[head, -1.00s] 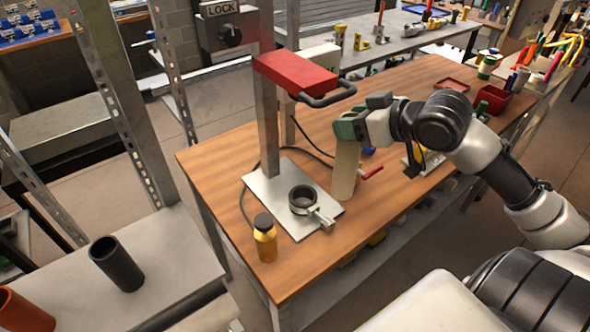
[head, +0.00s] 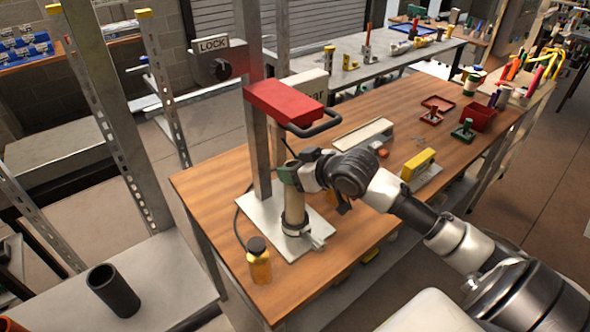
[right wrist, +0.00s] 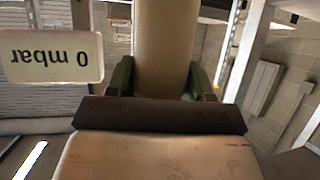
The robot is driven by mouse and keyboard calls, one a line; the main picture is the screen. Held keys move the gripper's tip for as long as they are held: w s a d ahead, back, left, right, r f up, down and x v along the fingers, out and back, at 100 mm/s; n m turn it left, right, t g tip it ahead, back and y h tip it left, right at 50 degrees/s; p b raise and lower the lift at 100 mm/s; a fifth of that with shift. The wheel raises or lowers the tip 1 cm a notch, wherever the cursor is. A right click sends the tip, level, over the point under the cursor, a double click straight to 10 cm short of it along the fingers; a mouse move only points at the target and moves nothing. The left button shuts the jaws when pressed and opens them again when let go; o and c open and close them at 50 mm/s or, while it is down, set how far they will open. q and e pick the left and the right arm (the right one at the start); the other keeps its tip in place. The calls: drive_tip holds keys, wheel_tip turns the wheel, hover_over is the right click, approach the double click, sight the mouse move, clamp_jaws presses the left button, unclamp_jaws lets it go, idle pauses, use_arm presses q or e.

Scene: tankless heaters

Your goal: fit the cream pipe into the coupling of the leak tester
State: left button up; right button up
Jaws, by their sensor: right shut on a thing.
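The cream pipe (head: 294,204) is upright on the leak tester's plate (head: 264,228), under the red head (head: 285,101). Its lower end meets the dark ring of the coupling (head: 295,224) and covers its opening; how deep it sits I cannot tell. My right gripper (head: 291,174) is shut around the upper part of the pipe. In the right wrist view the pipe (right wrist: 165,45) stands between the green fingers (right wrist: 163,80). My left gripper is not in view.
A yellow-topped block (head: 418,164) and red bin (head: 477,117) are farther right. A black tube (head: 113,290) stands on the left shelf.

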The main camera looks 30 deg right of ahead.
drive_tip(key=shift+f, duration=0.6)
drive_tip(key=o, duration=1.2)
drive_tip(key=shift+b+v, duration=0.7)
drive_tip(key=shift+v, duration=5.35)
